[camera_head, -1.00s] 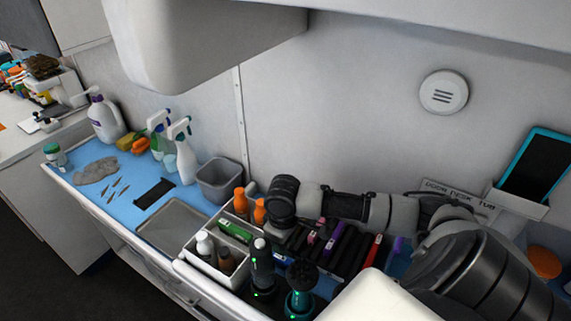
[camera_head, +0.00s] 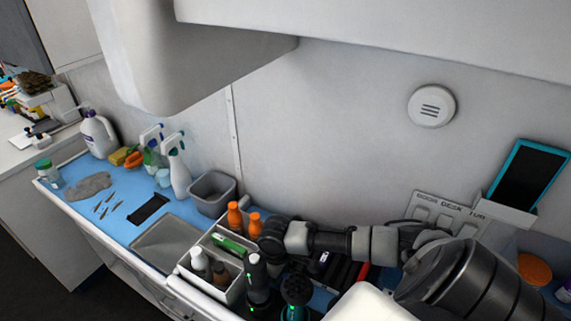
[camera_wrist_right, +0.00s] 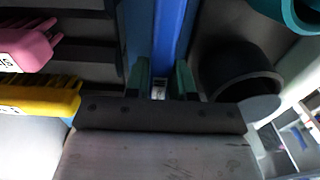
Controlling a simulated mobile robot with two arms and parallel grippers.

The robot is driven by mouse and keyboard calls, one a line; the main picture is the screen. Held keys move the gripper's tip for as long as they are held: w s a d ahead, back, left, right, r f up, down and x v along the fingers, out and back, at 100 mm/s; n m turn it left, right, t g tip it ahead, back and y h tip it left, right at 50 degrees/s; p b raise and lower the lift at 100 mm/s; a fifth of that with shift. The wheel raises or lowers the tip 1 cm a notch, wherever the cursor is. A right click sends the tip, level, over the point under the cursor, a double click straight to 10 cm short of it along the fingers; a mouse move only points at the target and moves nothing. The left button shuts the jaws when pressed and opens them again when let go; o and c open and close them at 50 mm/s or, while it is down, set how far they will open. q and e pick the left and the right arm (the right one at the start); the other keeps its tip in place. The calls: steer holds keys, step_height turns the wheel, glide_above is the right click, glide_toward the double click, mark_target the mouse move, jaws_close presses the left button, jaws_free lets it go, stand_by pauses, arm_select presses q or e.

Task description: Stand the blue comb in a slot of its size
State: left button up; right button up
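My right gripper (camera_wrist_right: 164,78) shows in the right wrist view with its two fingers a small gap apart. A long bright blue strip, which looks like the blue comb (camera_wrist_right: 174,30), runs up the picture from between them, with a small white label low in the gap. Whether the fingers press on it is unclear. In the head view my right arm reaches in from the right, and its dark wrist end hides the fingertips and the blue comb. The dark slotted rack (camera_head: 342,273) shows partly below the arm. My left gripper is out of view.
A pink comb (camera_wrist_right: 25,48) and a yellow comb (camera_wrist_right: 38,100) lie left of the fingers; a dark round holder (camera_wrist_right: 240,72) is close on the right. A white caddy (camera_head: 228,292) with bottles and black grooming tools (camera_head: 258,278) stand left of the rack. An empty grey tray (camera_head: 165,243) lies further left.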

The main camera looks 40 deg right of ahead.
jaws_close()
steer(key=shift+r, duration=0.1)
step_height(320, 180, up, 18)
stand_by(0.5)
